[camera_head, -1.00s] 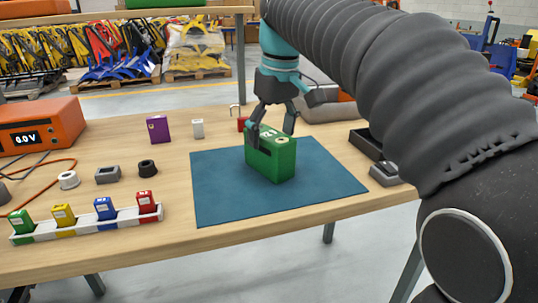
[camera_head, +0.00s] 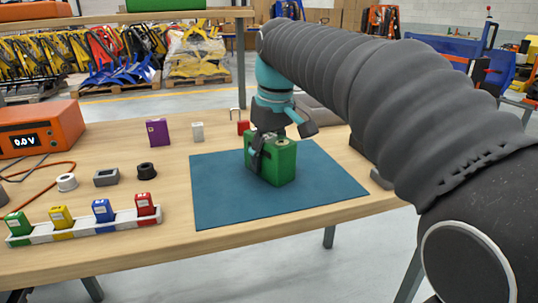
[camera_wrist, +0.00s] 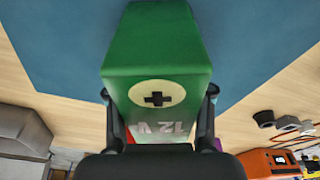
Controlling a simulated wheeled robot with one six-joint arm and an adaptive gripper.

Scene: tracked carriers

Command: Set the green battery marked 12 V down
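The green battery marked 12 V (camera_head: 277,170) stands upright on the blue mat (camera_head: 218,205). Its top, with a plus sign in a pale disc and the 12 V marking, shows in the wrist view (camera_wrist: 157,75). My gripper (camera_head: 267,150) is low over the battery, with one finger in front of its near left side. In the wrist view the dark fingers (camera_wrist: 158,100) lie along opposite sides of the battery. I cannot tell whether they press on it; the far finger is mostly hidden in the head view.
A rack (camera_head: 85,228) with several small coloured batteries stands at the front left. An orange meter (camera_head: 42,128) reading 0.0 V, a purple box (camera_head: 157,132) and small parts stand left of the mat. A red block (camera_head: 243,128) sits behind it. The mat's left part is clear.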

